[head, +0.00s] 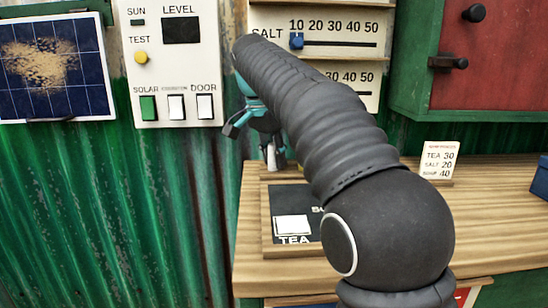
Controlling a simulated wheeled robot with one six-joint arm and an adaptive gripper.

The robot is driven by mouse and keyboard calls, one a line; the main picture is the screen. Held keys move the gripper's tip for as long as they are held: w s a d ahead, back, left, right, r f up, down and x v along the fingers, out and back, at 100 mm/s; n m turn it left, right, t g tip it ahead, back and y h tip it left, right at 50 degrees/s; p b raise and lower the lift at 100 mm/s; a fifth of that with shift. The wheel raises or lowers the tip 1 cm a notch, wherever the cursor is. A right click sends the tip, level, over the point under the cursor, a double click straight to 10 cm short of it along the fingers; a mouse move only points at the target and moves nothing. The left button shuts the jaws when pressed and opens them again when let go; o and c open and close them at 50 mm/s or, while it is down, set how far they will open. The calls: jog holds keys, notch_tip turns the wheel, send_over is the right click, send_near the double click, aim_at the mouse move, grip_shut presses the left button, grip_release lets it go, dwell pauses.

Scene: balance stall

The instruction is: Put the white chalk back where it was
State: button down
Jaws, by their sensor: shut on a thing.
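My gripper (273,155) is at the back left of the wooden counter, partly hidden behind my dark arm. It points down and is shut on a small white piece that looks like the white chalk (270,157). The chalk is roughly upright, just behind the framed slate (300,250). I cannot tell whether its lower end touches the counter or the frame. The slate lies on the counter with a white square (292,225) above the word TEA. My arm hides the slate's right part.
A price card (438,160) stands on the counter (480,220) at the right, near a blue box (541,177). A red cupboard (490,60), a slider panel (345,30) and a switch panel (168,65) are on the wall. The counter's right front is clear.

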aim_at(272, 144)
jog(key=c, duration=1.4)
grip_release()
jog(key=shift+f, duration=0.15)
jog(key=o, duration=0.4)
jog(key=p+v, duration=0.1)
jog(key=v, duration=0.6)
jog(key=shift+w, duration=0.1)
jog(key=shift+r, duration=0.45)
